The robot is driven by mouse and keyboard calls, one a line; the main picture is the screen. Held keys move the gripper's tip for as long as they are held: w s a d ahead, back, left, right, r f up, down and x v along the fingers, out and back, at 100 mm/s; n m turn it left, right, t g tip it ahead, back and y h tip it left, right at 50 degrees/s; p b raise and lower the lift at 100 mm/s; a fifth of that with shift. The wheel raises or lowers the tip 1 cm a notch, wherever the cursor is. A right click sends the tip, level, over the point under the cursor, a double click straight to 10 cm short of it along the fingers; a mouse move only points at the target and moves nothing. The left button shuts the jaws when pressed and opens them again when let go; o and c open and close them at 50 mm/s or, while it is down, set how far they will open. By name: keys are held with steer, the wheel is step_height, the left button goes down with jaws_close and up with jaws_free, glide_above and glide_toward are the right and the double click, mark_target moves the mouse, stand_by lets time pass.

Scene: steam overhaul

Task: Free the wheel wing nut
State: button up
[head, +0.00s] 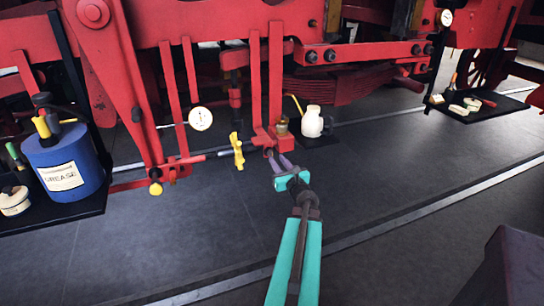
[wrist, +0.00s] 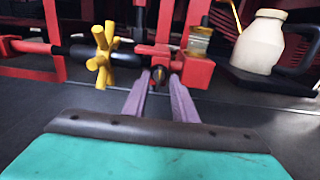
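A yellow lobed piece (head: 237,150), which looks like the wheel wing nut, sits on a dark horizontal rod on the red frame. In the wrist view this yellow piece (wrist: 103,55) is at the upper left, with several stubby arms. My gripper (head: 276,157) is to its right and apart from it. Its two purple fingers (wrist: 158,86) are apart, with a visible gap. A small dark round end (wrist: 158,73) on a red block (wrist: 190,75) shows beyond that gap; I cannot tell whether the fingers touch it. Nothing is visibly held.
A cream oil can (head: 312,122) stands right of the red block; it also shows in the wrist view (wrist: 260,42). Upright red bars (head: 265,80) rise behind my gripper. A blue grease drum (head: 66,165) stands on a dark mat at left. The floor in front is clear.

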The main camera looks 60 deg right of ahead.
mark_target(272, 153)
steer(key=shift+p+x, duration=0.5)
steer(key=shift+x, duration=2.4)
jaws_close()
steer(key=shift+a, duration=0.1)
